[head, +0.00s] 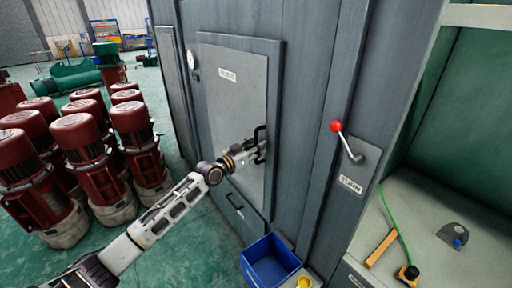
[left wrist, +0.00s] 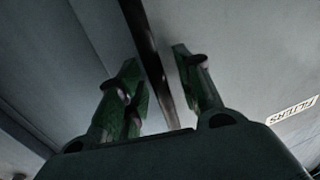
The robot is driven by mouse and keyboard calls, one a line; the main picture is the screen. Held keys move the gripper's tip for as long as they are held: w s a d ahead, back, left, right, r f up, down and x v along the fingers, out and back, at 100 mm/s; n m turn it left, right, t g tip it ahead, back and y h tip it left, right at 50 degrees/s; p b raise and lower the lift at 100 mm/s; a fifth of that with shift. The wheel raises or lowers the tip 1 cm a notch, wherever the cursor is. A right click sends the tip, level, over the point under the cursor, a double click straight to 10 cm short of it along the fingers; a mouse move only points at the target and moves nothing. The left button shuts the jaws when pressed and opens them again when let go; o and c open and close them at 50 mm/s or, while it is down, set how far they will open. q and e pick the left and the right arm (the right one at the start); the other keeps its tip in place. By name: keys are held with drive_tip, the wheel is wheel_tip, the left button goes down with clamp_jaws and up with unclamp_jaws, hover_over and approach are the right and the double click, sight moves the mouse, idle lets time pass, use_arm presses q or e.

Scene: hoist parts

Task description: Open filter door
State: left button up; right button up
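The filter door (head: 228,98) is a light grey panel with a label, set in the dark grey cabinet, and it looks closed. Its black bar handle (head: 261,133) is on the door's right side. My left gripper (head: 257,150) is at this handle. In the left wrist view, the dark handle bar (left wrist: 143,25) runs between the two fingers of the left gripper (left wrist: 157,75), one on each side. The fingers are apart, with a gap visible beside the bar. Contact with the bar is hard to tell. My right gripper is not in view.
A red-knobbed lever (head: 344,140) is right of the door. A lower black handle (head: 234,203) is below it. A blue bin (head: 270,262) stands in front. Several red motors (head: 85,140) fill the left floor. A bench (head: 425,215) with small parts is at right.

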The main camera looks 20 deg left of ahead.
use_arm(q)
drive_tip(key=shift+c, duration=0.3)
clamp_jaws()
drive_tip(key=shift+s, duration=0.1)
